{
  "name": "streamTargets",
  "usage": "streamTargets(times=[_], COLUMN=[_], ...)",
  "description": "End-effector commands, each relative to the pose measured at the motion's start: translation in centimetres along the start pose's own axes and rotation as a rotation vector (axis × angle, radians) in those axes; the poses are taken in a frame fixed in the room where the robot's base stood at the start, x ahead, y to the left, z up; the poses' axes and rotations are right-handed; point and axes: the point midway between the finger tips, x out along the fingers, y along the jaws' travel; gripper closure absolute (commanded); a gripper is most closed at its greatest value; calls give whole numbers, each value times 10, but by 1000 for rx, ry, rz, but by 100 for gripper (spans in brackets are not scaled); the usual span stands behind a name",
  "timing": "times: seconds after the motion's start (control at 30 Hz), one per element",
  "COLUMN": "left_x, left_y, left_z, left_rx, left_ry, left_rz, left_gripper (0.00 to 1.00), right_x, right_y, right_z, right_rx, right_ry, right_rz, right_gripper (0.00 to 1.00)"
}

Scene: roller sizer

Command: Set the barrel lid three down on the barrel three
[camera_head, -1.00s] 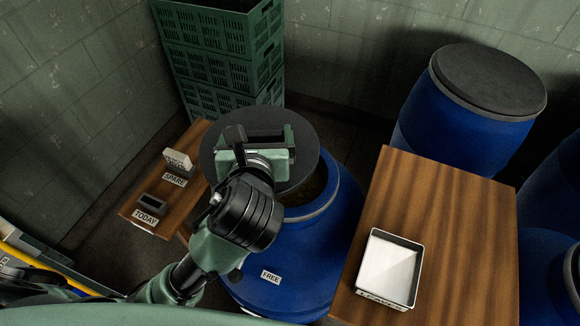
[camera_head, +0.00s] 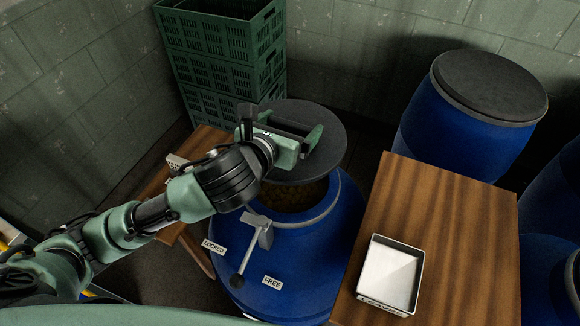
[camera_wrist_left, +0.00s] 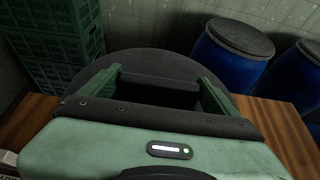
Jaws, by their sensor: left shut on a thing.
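The barrel three (camera_head: 313,258) is an open blue barrel with labels LOCKED and FREE, a lever on its front, and brownish contents showing inside its rim. My left gripper (camera_head: 298,141) is shut on the barrel lid three (camera_head: 327,143), a dark round lid. The lid is held above the back part of the barrel's opening, and the front of the opening shows uncovered. My right gripper is not in view.
A wooden table (camera_head: 446,220) with a white tray (camera_head: 416,300) labelled LEAVES stands to the right. Green crates (camera_head: 229,67) are stacked behind. A lidded blue barrel (camera_head: 462,130) stands at the back right. A small wooden bench (camera_head: 150,190) is partly hidden behind my left arm.

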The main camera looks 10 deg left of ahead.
Motion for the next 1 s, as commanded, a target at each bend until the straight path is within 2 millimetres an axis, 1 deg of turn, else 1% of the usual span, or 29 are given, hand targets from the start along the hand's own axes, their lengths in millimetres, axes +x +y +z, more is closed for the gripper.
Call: streamTargets(times=[0.03,0.1,0.2,0.3,0.47,0.73,0.83,1.0], left_x=[6,13,22,28,34,48,50,50], left_y=[0,0,0,0,0,1,0,0], left_z=[-16,-33,-54,-69,-79,-114,-118,-118], left_rx=[-1,-1,0,0,-1,-1,0,0], left_ry=[6,4,3,-2,-5,-2,-5,-6], left_rz=[1,2,2,1,2,2,0,1], left_gripper=[68,68,68,68,68,68,68,68], right_x=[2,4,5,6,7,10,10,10], right_y=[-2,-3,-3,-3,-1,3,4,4], right_z=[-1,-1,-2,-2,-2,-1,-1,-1], right_rx=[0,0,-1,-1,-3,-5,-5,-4], right_ry=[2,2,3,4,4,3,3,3], right_rz=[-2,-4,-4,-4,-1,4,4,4], right_gripper=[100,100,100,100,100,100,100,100])
